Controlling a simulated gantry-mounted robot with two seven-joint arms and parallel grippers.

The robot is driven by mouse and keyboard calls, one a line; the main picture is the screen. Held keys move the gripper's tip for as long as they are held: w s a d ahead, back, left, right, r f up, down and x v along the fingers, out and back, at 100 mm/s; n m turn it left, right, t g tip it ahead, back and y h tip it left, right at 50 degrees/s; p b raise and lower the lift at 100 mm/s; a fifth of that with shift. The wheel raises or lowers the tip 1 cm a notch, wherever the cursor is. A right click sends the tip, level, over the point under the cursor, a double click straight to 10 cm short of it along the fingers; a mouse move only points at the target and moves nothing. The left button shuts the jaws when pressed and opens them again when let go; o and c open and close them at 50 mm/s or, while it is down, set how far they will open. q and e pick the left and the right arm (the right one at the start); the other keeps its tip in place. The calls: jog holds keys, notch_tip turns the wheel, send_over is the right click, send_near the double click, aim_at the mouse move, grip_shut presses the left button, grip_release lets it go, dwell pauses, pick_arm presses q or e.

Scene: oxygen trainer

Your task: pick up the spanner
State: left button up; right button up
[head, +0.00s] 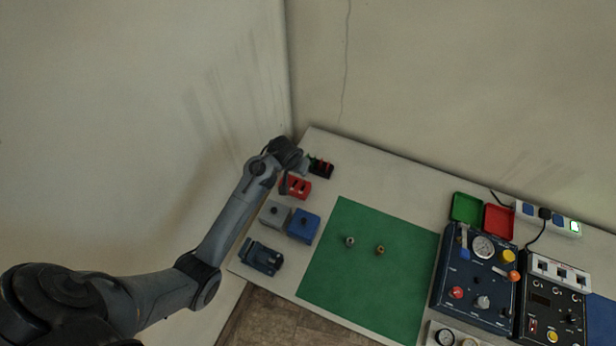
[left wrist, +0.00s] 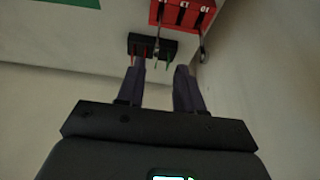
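My left gripper (left wrist: 160,70) is open in the left wrist view, its two dark fingers apart with nothing clearly held between them. In the head view my left arm reaches the table's back left corner, by a red slotted rack (head: 296,187). The rack also shows at the top of the wrist view (left wrist: 182,13). A slim metal tool (left wrist: 202,48), possibly the spanner, hangs at the rack's edge, beyond my right-hand finger in the picture. A dark holder (left wrist: 152,46) with red and green handled tools lies beyond the fingertips. My right gripper is out of view.
Grey (head: 274,214) and blue (head: 303,226) blocks and a dark blue device (head: 262,257) line the left edge. A green mat (head: 372,285) bears two small fittings. A gauge panel (head: 469,272) stands right. Walls (head: 400,80) rise close behind.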

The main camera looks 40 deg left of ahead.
pick_arm(q)
jog(key=shift+d+x, duration=0.2)
jog(key=shift+x, duration=1.6)
jog(key=shift+d+x, duration=0.15)
jog(key=shift+x, duration=2.55)
jog(key=shift+s, duration=0.2)
jog(key=shift+c, duration=0.3)
grip_shut()
